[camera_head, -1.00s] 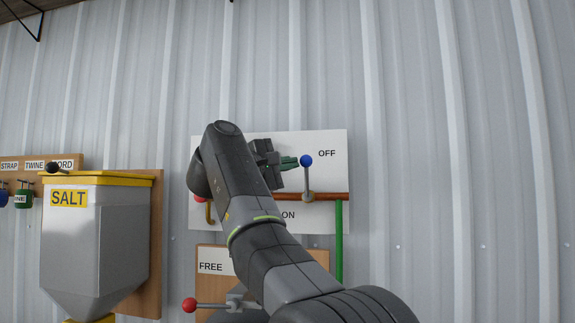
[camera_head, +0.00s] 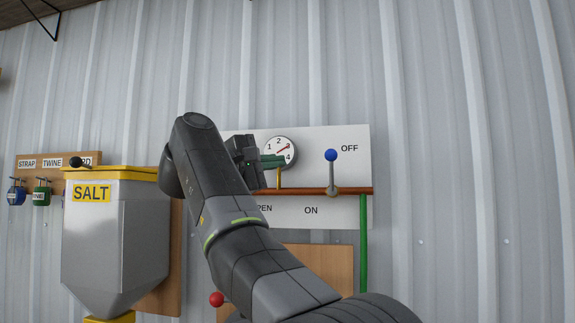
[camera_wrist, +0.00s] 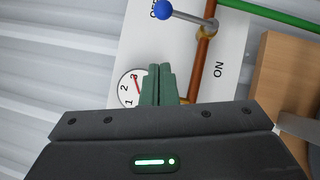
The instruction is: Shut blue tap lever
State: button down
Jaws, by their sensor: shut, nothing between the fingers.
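The blue tap lever (camera_head: 331,170) has a blue ball on a grey stem and points straight up from the copper pipe, below and left of the word OFF; the word ON is lower down. It also shows in the wrist view (camera_wrist: 187,16). My gripper (camera_head: 280,161) is shut and empty, its green fingers pointing right towards the lever. A clear gap lies between the fingertips and the lever. In the wrist view the shut fingers (camera_wrist: 159,72) are in front of the board, apart from the lever.
A round dial (camera_head: 281,147) is on the white board (camera_head: 340,213) behind the fingers. The copper pipe (camera_head: 310,190) runs across the board to a green pipe (camera_head: 363,240). A SALT hopper (camera_head: 115,240) stands left. A red ball handle (camera_head: 216,299) is below. The wall right is clear.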

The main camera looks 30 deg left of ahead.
jog(key=shift+v, duration=1.6)
jog(key=shift+d+r, duration=0.15)
